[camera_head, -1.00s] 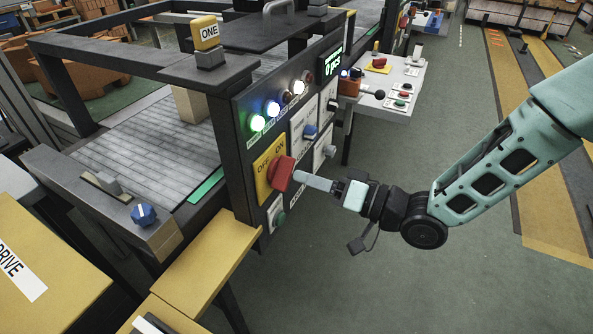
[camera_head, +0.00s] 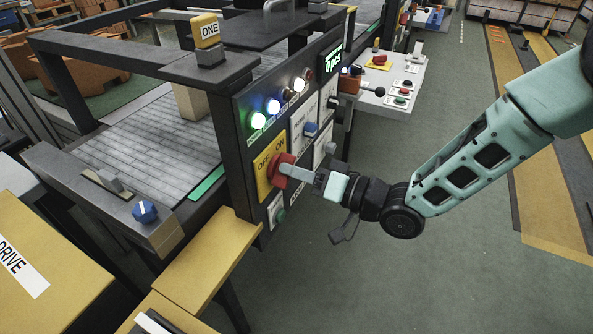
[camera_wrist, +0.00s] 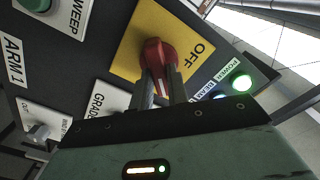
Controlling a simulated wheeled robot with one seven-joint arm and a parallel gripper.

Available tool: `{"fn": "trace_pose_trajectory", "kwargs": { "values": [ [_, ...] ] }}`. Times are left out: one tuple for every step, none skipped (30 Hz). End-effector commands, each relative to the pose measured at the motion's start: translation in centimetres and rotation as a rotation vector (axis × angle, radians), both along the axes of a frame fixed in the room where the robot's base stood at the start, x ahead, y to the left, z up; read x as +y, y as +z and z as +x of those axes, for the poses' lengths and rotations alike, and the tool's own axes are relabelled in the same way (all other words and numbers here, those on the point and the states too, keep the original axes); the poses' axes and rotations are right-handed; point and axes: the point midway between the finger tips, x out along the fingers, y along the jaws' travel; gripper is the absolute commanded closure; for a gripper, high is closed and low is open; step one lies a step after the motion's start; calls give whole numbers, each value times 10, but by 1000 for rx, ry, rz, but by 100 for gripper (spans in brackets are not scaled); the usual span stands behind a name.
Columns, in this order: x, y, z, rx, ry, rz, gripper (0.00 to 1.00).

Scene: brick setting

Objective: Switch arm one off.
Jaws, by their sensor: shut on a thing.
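A red rotary knob (camera_head: 281,171) sits on a yellow plate (camera_head: 263,176) marked OFF and ON, on the dark front panel of the machine. My gripper (camera_head: 287,169) reaches it from the right, with its fingers at the knob. In the wrist view the same red knob (camera_wrist: 155,55) stands between the two dark fingers of my gripper (camera_wrist: 160,80), which are shut on it. The word OFF shows on the yellow plate (camera_wrist: 196,45); ON is hidden there. An "ARM 1" label (camera_wrist: 12,62) is on the panel. I cannot tell which word the knob points to.
Other knobs and a green button (camera_head: 279,215) sit close by. A yellow ledge (camera_head: 208,264) juts out below.

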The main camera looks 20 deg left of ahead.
Motion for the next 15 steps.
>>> {"fn": "trace_pose_trajectory", "kwargs": {
  "values": [
    [0,-1,0,-7,0,-1,100],
    [0,-1,0,-13,0,-1,100],
    [0,-1,0,-22,0,-2,100],
    [0,-1,0,-31,0,-2,100],
    [0,-1,0,-42,-1,-3,100],
    [0,-2,0,-59,-1,-4,100],
    [0,-2,0,-73,-1,-5,100],
    [0,-2,0,-91,-1,-6,100],
    [0,-2,0,-115,-1,-8,100],
    [0,-2,0,-137,-1,-9,100],
    [0,-3,0,-158,-1,-11,100],
    [0,-3,0,-189,-1,-13,100],
    [0,-3,0,-214,-1,-16,100],
    [0,-3,0,-241,-1,-18,100],
    [0,-4,-1,-277,-1,-21,100]
  ]
}}
